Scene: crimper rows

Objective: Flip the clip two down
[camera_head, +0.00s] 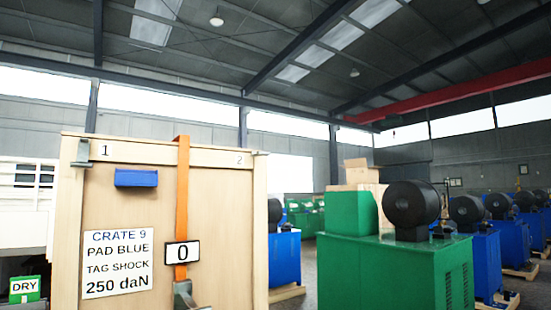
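A pale wooden crate (221,215) stands upright at left. Its top rail bears the digits 1 and 2. A small grey metal clip (82,153) sits by the 1 at the upper left corner. Another grey piece, the clip by the 2 (258,154), shows small at the upper right corner; its exact position is hard to tell. An orange strap (182,205) runs down the front, with a display reading 0 (182,253) and a grey buckle (184,294) cut by the lower edge. My gripper is not in view.
A label (117,264) reads "CRATE 9 PAD BLUE TAG SHOCK 250 daN". A blue block (136,177) is on the crate front. A green machine (395,270) stands right of the crate, with blue machines (487,260) behind. A green DRY sign (25,288) is at lower left.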

